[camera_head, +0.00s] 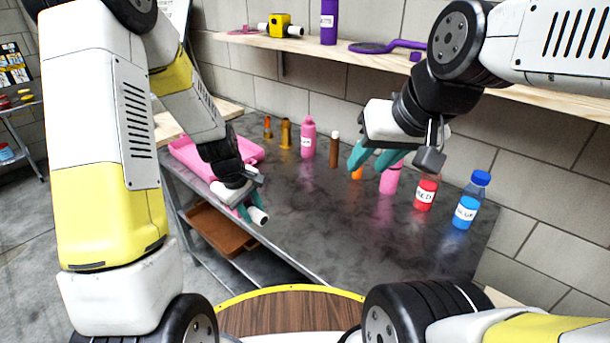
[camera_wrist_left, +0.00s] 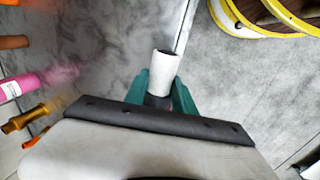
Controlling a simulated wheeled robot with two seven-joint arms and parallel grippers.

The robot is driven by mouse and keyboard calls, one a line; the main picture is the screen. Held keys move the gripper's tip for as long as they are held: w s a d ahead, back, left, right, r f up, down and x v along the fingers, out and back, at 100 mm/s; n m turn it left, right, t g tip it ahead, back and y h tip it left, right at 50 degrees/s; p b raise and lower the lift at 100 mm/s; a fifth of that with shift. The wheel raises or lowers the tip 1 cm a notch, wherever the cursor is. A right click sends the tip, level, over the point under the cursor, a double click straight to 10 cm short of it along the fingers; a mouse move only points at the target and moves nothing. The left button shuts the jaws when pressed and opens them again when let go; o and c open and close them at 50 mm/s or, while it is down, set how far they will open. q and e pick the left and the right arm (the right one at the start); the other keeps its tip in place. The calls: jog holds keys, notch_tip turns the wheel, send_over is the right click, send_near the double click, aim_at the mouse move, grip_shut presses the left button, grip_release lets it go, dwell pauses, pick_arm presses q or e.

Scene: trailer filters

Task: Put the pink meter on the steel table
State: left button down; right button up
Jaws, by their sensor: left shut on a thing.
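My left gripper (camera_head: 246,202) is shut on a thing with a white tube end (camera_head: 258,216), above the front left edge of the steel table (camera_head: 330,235). In the left wrist view the white tube end (camera_wrist_left: 166,66) sticks out between the teal fingers (camera_wrist_left: 160,95). A little pink shows by the fingers, so it looks like the pink meter, but its body is mostly hidden. The table has a dark, mottled grey top. My right gripper (camera_head: 375,157) is open and empty above the table's back part, its teal fingers apart.
Bottles line the table's back, among them a pink bottle (camera_head: 308,138), a red bottle (camera_head: 425,192) and a blue bottle (camera_head: 466,205). A pink tray (camera_head: 186,153) lies at the left end. A yellow meter (camera_head: 280,25) is on the wall shelf (camera_head: 330,46). The table's front middle is clear.

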pick_arm(q)
jog(key=w+d, duration=0.2)
jog(key=d, duration=0.2)
jog(key=w+d+f, duration=0.1)
jog(key=w+d, duration=0.2)
jog(key=d, duration=0.1)
jog(key=w+d, duration=0.3)
jog(key=d, duration=0.2)
jog(key=shift+d+f, duration=0.1)
jog(key=shift+f, duration=1.9)
jog(key=shift+f, duration=0.15)
jog(key=c, duration=1)
grip_release()
jog(key=shift+c, duration=0.2)
